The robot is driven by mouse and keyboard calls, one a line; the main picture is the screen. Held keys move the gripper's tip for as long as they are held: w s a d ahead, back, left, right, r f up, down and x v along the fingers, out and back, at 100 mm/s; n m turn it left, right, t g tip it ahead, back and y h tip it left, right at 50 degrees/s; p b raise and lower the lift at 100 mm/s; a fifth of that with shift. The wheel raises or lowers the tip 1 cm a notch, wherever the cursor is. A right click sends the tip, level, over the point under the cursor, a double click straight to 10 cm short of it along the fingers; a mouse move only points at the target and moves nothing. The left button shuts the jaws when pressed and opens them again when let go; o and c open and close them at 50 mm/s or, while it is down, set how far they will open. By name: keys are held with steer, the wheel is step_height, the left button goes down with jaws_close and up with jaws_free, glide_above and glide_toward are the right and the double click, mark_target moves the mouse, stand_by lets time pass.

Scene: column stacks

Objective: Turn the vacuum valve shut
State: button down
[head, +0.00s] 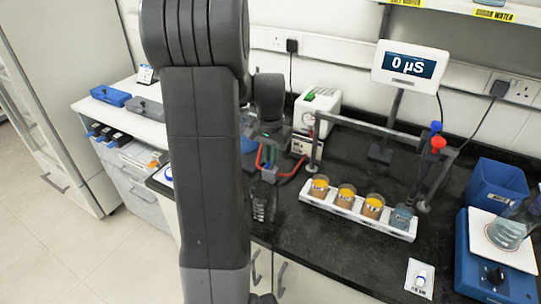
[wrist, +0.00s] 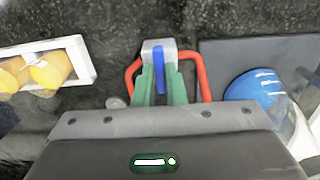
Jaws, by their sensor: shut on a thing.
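The vacuum valve is a small grey block (wrist: 150,48) with a blue lever (wrist: 159,72), in the upper middle of the wrist view. Red tubing (wrist: 198,70) leaves the block on both sides and bends toward me. The lever points toward my gripper, across the line between the two tube ends. My gripper (wrist: 160,84) has green fingers on either side of the lever and is shut on it. In the head view my arm hides part of this area; red tubing (head: 291,173) shows beside the valve, whose lever I cannot make out there.
A white rack (head: 318,204) with several orange-filled columns stands to the right of the valve. A white pump-like box (head: 318,108) is behind it. A meter (head: 410,64) reads 0 µS. A blue balance-like device (head: 480,282) carries a flask at far right. Dark bench in front is partly clear.

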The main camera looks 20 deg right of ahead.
stand_by(0.3)
steer(key=c, duration=1.5)
jaws_free()
